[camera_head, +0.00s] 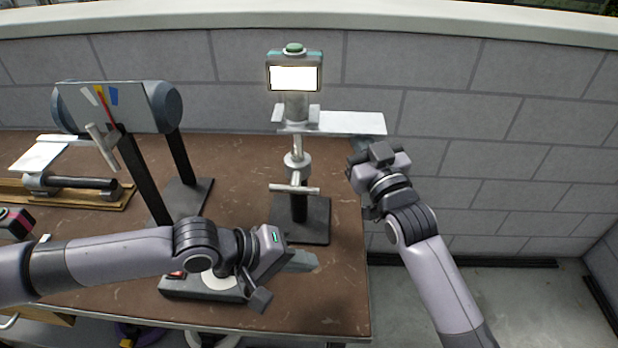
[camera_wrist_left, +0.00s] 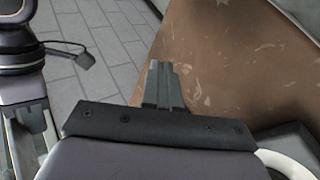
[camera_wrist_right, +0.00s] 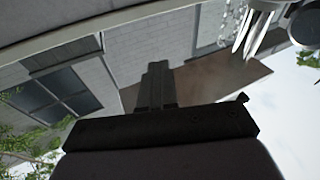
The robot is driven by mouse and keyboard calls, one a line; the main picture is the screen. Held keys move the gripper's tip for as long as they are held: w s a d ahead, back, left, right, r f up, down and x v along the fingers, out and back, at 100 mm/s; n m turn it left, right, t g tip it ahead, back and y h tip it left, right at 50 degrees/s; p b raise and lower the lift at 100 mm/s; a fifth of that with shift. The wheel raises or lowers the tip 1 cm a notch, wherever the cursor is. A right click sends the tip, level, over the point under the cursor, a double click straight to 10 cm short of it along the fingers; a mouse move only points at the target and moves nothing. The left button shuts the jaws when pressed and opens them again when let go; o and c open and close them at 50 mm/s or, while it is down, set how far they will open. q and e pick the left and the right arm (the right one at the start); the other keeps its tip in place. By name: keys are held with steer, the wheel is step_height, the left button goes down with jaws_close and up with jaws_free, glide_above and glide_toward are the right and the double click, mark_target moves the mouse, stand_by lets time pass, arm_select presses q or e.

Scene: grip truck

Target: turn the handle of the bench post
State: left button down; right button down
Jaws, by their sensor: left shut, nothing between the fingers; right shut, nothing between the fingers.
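The bench post (camera_head: 300,203) stands upright on a dark square base near the right end of the brown bench. A lit screen box with a green top button is at its head. Its pale T-shaped handle (camera_head: 294,189) lies roughly level, partway up on the near side. My left gripper (camera_head: 302,261) is shut and empty, low over the bench in front of the post base, apart from the handle. It also shows in the left wrist view (camera_wrist_left: 163,84). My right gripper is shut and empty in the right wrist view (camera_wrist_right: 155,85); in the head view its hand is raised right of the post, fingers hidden.
A grey tilted box (camera_head: 120,108) on dark legs, with a similar T-handle, stands at the left. A low dark device (camera_head: 200,287) lies under my left wrist. A white plate (camera_head: 350,122) juts right from the post. The brown bench (camera_head: 335,300) is bare at front right.

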arm_select(q)
steer(key=w+r+y, duration=0.1)
steer(key=w+r, duration=0.1)
steer(key=r, duration=0.1)
steer(key=w+d+r+m+y, duration=0.1)
steer(key=w+r+y, duration=0.1)
steer(key=r, duration=0.2)
steer(key=w+d+r+m+y, duration=0.1)
steer(key=w+r, duration=0.1)
steer(key=r, duration=0.1)
steer(key=shift+w+d+r+y, duration=0.1)
steer(key=shift+w+r+y, duration=0.1)
steer(key=shift+y, duration=0.1)
step_height(320, 180, up, 13)
steer(key=m+y, duration=0.2)
steer(key=y, duration=0.3)
glide_above(314, 190)
steer(key=s, duration=0.5)
steer(key=x, duration=0.9)
steer(key=a+x, duration=0.1)
steer(key=x, duration=0.3)
steer(key=shift+f, duration=0.2)
steer(key=shift+d, duration=0.1)
steer(key=shift+d+f, duration=0.4)
